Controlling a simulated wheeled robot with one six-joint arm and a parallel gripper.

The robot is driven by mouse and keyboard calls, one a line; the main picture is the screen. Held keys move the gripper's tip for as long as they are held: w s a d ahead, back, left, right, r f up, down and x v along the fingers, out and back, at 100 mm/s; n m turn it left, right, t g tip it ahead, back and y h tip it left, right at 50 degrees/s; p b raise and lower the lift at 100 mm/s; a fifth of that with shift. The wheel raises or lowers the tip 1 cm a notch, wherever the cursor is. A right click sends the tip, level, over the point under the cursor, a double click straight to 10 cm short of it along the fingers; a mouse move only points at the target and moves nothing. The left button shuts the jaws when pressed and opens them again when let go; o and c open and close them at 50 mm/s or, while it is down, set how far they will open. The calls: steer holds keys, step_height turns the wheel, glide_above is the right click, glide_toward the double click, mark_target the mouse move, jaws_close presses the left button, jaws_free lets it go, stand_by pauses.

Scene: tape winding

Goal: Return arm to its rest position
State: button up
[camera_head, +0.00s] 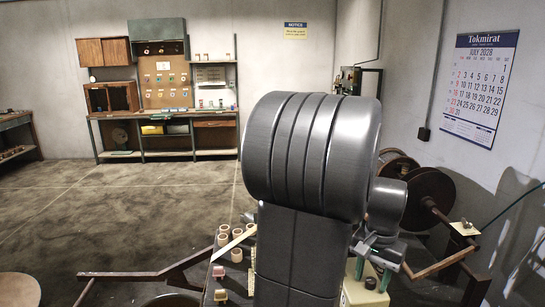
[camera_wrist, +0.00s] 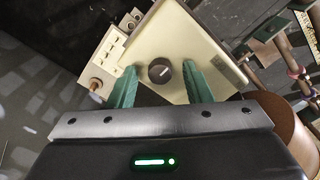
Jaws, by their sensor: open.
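Behind the gap is a cream control box (camera_wrist: 170,32) with a round black knob (camera_wrist: 160,71). I cannot tell whether the fingers touch the box. In the head view, my large grey arm links fill the middle. My gripper (camera_head: 372,270) shows small at lower right, pointing down over the cream box (camera_head: 362,296), which is partly hidden by my arm.
Cardboard-coloured rolls (camera_head: 237,255) stand on the bench left of my arm. A brown reel (camera_head: 430,190) and metal bars are close on the right, near the wall with a calendar (camera_head: 480,85). The floor (camera_head: 120,215) at left is open; a workbench (camera_head: 165,115) stands far back.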

stand_by(0.4)
step_height(320, 180, up, 14)
step_height(320, 180, down, 14)
steer(key=shift+f, duration=0.1)
steer(key=shift+m, duration=0.3)
steer(key=m, duration=0.3)
steer(key=shift+m+b, duration=0.4)
steer(key=m, duration=0.4)
steer(key=shift+m+b, duration=0.4)
steer(key=m+b, duration=0.1)
steer(key=m, duration=0.3)
steer(key=shift+m, duration=0.3)
steer(key=m+b, duration=0.1)
steer(key=m, duration=0.3)
